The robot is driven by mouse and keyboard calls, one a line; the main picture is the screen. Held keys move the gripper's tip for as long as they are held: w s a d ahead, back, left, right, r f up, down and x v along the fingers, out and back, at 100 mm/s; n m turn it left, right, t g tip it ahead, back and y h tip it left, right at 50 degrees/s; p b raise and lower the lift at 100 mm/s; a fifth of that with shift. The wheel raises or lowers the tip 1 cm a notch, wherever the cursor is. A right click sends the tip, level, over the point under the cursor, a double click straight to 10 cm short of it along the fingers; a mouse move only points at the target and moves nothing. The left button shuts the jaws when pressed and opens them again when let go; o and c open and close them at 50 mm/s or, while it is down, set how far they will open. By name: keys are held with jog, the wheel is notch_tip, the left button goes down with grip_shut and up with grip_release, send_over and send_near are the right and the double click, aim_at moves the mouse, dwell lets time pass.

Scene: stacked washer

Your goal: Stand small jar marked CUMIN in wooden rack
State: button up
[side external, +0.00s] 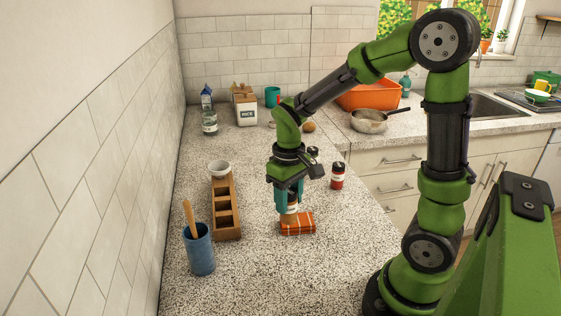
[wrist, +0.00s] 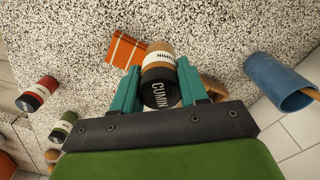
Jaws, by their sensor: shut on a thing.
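The small jar marked CUMIN (wrist: 160,80) has a black lid and a light label. My gripper (wrist: 160,88) is shut on it, with one teal finger on each side. In the side view my gripper (side external: 289,201) points down, and the jar (side external: 289,211) shows between and below the fingers, over a folded orange cloth (side external: 298,229). I cannot tell whether the jar touches the cloth. The wooden rack (side external: 238,238) lies to the left of my gripper, its visible compartments empty. In the wrist view the rack is mostly hidden behind my gripper.
A red-labelled jar (side external: 337,177) stands to the right. A green-labelled jar (wrist: 62,127) shows in the wrist view.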

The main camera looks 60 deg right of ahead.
jog(key=a+f+n, duration=0.2)
jog(key=a, duration=0.4)
jog(key=shift+w+a+f, duration=0.1)
jog(key=shift+w+f, duration=0.7)
jog(key=shift+w, duration=1.8)
jog(key=shift+w+f, duration=0.75)
jog(key=shift+w, duration=1.8)
jog(key=shift+w+a+f, duration=0.1)
jog(key=shift+w+f, duration=0.7)
jog(key=shift+w, duration=1.8)
jog(key=shift+f, duration=0.1)
jog(key=o, duration=1.1)
